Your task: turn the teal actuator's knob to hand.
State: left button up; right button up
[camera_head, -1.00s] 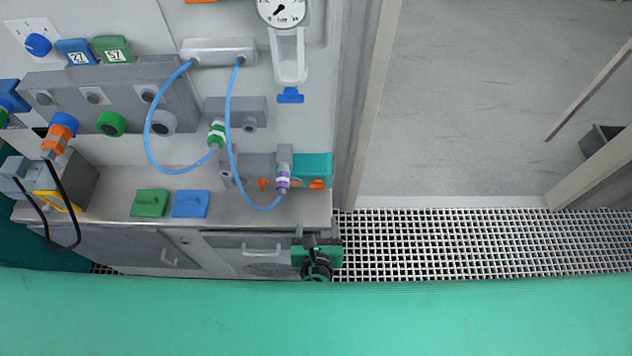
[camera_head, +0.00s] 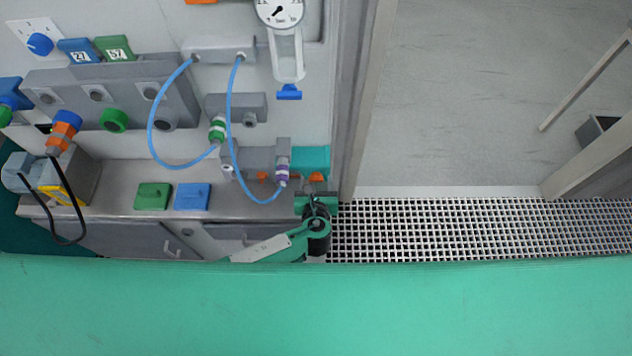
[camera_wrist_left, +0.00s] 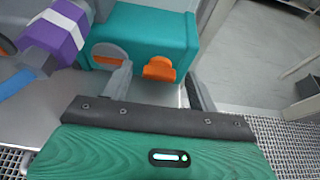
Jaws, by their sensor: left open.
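The teal actuator (camera_head: 311,159) is a box at the right end of the row of units low on the wall, above the bench's right end. Its orange knob (camera_head: 317,177) sticks out at its lower front; it also shows in the wrist view (camera_wrist_left: 160,69). My left gripper (camera_head: 317,196) is just in front of the actuator in the head view. In the wrist view the left gripper (camera_wrist_left: 158,76) is open, one finger on each side of the knob. Contact cannot be told. My right gripper is not in view.
A purple-banded connector (camera_head: 283,171) with a blue hose (camera_head: 230,125) stands just left of the actuator. Green (camera_head: 153,196) and blue (camera_head: 192,197) blocks lie on the bench (camera_head: 240,208). A door post (camera_head: 366,100) rises to the right, with open grating (camera_head: 450,228) below.

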pick_arm(q)
jog(key=c, duration=1)
jog(key=n+h+b, duration=0.2)
jog(key=shift+a+f+n, duration=0.2)
jog(key=shift+a+n, duration=0.1)
jog(key=shift+a+n+t+h+b, duration=0.25)
jog(key=shift+n+h+b, duration=0.35)
jog(key=shift+n+b, duration=0.65)
jog(key=shift+r, duration=0.1)
jog(key=o, duration=1)
